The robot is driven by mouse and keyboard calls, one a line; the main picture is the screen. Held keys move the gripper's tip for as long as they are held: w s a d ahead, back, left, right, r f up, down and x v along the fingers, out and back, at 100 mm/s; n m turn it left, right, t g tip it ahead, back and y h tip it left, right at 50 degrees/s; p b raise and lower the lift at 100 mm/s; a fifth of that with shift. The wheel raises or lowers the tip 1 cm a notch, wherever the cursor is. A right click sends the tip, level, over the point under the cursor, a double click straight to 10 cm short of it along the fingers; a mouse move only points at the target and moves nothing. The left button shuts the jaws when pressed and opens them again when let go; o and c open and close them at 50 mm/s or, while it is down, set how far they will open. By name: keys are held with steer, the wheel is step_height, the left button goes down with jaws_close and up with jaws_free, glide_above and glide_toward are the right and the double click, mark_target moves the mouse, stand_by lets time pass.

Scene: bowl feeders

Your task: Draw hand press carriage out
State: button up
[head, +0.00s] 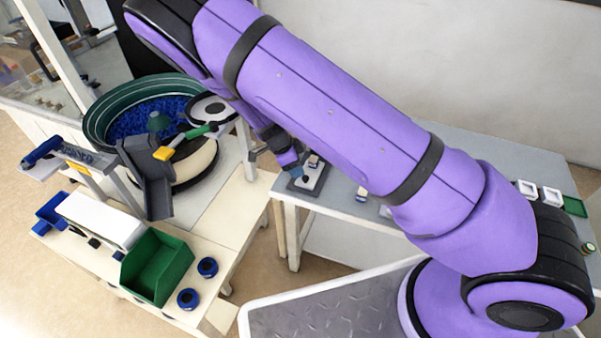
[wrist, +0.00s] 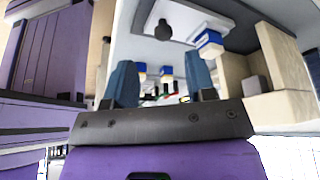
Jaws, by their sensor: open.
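My gripper (wrist: 162,82) is open in the wrist view, with its two blue fingers apart and nothing between them. In the head view my gripper (head: 290,171) is small and partly hidden by my arm, beside a small fixture at the grey table's left end. The fixture has a dark base and a pale plate (head: 312,178), which looks like the hand press carriage. In the wrist view a pale plate (wrist: 190,18) with a dark round knob (wrist: 163,30) lies beyond the fingers, apart from them. A blue-and-white block (wrist: 208,42) is beside the knob.
The grey table (head: 460,150) runs right behind my arm, with white trays (head: 527,188) at its far end. Left stand a bowl feeder (head: 110,115) with blue parts, a green bin (head: 157,267) and blue rings (head: 207,267). A beige block structure (wrist: 280,65) is close right of the fingers.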

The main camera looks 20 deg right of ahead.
steer(key=shift+v, duration=2.4)
steer(key=s+d+r+n+y, duration=0.2)
steer(key=s+d+r+n, duration=0.1)
steer(key=r, duration=0.6)
steer(key=s+d+r+n+y, duration=0.2)
steer(key=s+d+r+n, duration=0.1)
steer(key=r, duration=0.7)
steer(key=s+d+r+n+y, duration=0.2)
steer(key=s+d+r+n, duration=0.1)
steer(key=r, duration=0.6)
steer(key=s+d+r+n+t, duration=0.1)
steer(key=s+d+r+n, duration=0.1)
steer(key=s, duration=0.5)
steer(key=s+d+r+n+t+h, duration=0.1)
steer(key=s+d+r+n+t, duration=0.1)
steer(key=s+r, duration=0.4)
steer(key=s+d+r+n+t, duration=0.2)
steer(key=s+d+r+n, duration=0.2)
steer(key=s, duration=0.4)
steer(key=shift+r+n+h, duration=0.3)
steer(key=shift+r+n, duration=0.35)
steer(key=shift+n, duration=0.05)
